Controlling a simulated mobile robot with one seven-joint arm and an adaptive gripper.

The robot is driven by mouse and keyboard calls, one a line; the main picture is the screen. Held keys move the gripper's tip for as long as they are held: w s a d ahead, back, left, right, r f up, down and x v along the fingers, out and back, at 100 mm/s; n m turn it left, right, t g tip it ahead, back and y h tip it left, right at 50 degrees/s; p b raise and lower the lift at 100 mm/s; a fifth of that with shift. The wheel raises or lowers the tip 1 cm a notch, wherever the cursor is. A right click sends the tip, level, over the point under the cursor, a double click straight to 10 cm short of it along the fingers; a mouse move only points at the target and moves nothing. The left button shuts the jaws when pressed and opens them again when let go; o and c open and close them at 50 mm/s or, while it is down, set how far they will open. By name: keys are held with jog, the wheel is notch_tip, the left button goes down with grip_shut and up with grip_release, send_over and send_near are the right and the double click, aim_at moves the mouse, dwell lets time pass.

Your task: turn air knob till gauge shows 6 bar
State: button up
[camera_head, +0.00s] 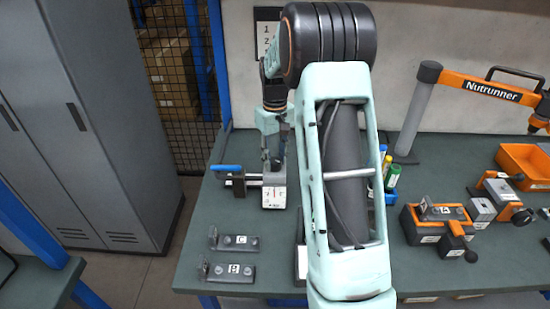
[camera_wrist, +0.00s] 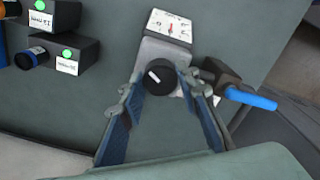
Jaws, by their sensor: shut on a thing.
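The air knob (camera_wrist: 159,76) is a round black knob with a white pointer mark, on a grey regulator block. Its mark points up and left in the wrist view. The white gauge (camera_wrist: 168,27) with a red needle sits beside the knob, and it also shows in the head view (camera_head: 274,197). The needle stands near the middle of its scale; the figures are too small to read. My gripper (camera_wrist: 160,88) is shut on the knob, one finger on each side. In the head view my gripper (camera_head: 272,161) is above the block and hides the knob.
A blue-handled valve (camera_head: 227,168) on a pipe is left of the gauge. Grey brackets (camera_head: 236,242) lie at the bench's front left. Orange fixtures (camera_head: 436,228), an orange bin (camera_head: 525,166) and the nutrunner (camera_head: 490,90) are right. Bare bench (camera_head: 345,283) is partly covered by my arm.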

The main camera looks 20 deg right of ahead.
jog(key=shift+c, duration=0.7)
jog(key=shift+m, duration=0.3)
jog(key=m, duration=0.4)
jog(key=shift+m, duration=0.4)
jog(key=m+p, duration=0.1)
jog(key=m, duration=0.5)
jog(key=shift+m, duration=0.3)
jog(key=o, duration=1.1)
jog(key=shift+o, duration=0.2)
